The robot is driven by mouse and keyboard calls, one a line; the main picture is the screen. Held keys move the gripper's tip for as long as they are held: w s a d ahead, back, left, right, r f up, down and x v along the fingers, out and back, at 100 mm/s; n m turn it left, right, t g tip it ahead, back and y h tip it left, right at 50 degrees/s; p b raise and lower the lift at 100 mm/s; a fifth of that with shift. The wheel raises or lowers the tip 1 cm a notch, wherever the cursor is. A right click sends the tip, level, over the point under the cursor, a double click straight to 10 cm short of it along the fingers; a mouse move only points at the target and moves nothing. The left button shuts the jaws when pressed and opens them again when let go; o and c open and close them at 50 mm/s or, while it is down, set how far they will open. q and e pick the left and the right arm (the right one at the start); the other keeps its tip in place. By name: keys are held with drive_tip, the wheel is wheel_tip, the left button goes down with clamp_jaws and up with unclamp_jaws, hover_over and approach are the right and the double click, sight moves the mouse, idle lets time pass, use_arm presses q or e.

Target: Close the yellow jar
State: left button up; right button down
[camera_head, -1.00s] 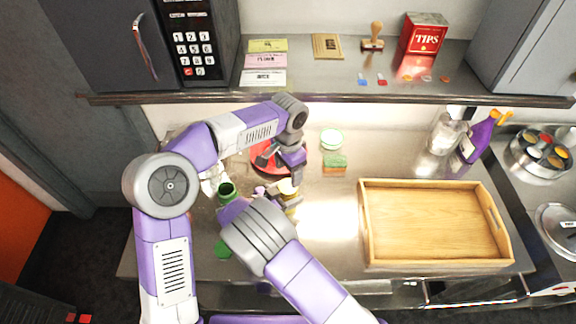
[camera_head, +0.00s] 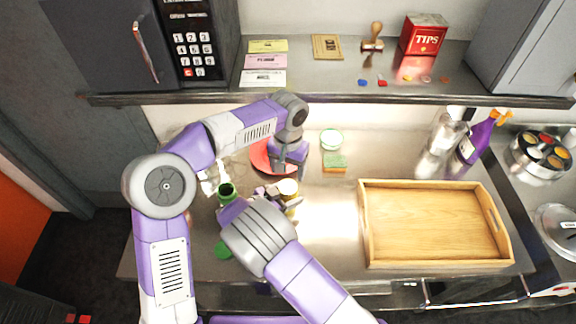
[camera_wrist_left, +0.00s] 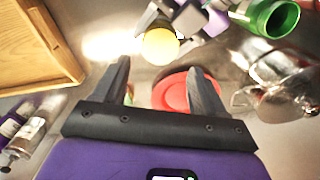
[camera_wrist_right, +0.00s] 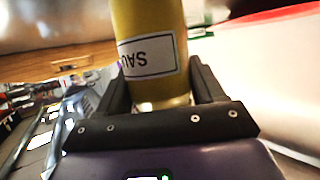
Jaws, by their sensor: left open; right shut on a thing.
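The yellow jar (camera_head: 290,199) stands upright on the counter; its label shows in the right wrist view (camera_wrist_right: 150,25). Its top is a smooth pale yellow disc (camera_wrist_left: 160,46) with no dark mouth, which looks like a yellow lid lying on it; whether it is tight I cannot tell. My right gripper (camera_wrist_right: 160,85) is shut around the jar's body. My left gripper (camera_head: 289,170) is open and empty, pointing down behind the jar and apart from it. Its two spread fingers also show in the left wrist view (camera_wrist_left: 160,75).
An open green jar (camera_head: 227,191) stands left of the yellow jar, with a green lid (camera_head: 223,250) in front. A red plate (camera_head: 262,157) lies under my left gripper. A sponge (camera_head: 335,163), a round green-rimmed container (camera_head: 331,139) and a wooden tray (camera_head: 365,225) are right.

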sight(288, 187)
use_arm(q)
wheel_tip(288, 187, down, 7)
drive_tip(key=shift+f, duration=0.15)
idle(0.4)
drive_tip(key=c, duration=0.9)
drive_tip(key=m, duration=0.3)
drive_tip(key=shift+m, duration=0.4)
drive_tip(key=m, duration=0.3)
drive_tip(key=shift+m, duration=0.3)
drive_tip(key=m, duration=0.6)
